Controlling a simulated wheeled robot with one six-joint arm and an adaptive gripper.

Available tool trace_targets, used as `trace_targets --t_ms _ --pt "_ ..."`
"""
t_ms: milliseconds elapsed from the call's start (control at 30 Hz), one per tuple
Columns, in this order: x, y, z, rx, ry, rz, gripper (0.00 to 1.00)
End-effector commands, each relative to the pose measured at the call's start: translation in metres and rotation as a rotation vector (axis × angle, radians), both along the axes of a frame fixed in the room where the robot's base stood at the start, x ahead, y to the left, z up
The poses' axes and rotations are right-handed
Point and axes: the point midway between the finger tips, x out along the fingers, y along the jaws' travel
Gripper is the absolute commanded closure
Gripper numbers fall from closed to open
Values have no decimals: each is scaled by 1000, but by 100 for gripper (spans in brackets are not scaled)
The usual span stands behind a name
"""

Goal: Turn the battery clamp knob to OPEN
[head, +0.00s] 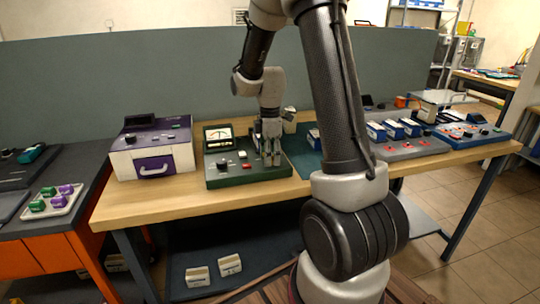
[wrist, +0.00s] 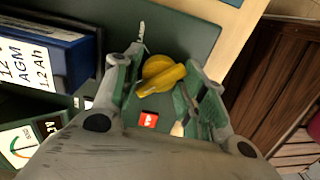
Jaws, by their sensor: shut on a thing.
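A yellow clamp knob (wrist: 163,76) with a raised grip bar shows in the wrist view on the dark green panel. My gripper (wrist: 166,83) points down at it and is shut on it, one finger on each side. In the head view my gripper (head: 270,158) is at the right part of the green tester unit (head: 225,178), and it hides the knob there. A small red label (wrist: 148,120) with white marks lies beside the knob; I cannot read it.
A blue battery (wrist: 40,58) marked 12 AGM stands beside my gripper. A meter (head: 218,137) stands at the unit's back left. A purple and white case (head: 152,150) is to the left on the wooden bench (head: 125,205). A red and grey panel (head: 405,150) is to the right.

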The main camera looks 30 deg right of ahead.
Motion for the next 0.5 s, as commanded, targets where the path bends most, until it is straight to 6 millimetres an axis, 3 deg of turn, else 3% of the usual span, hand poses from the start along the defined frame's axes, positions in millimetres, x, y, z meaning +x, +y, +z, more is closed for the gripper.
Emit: trace_targets --t_ms 500 --pt "1 0 1 -2 -2 32 82"
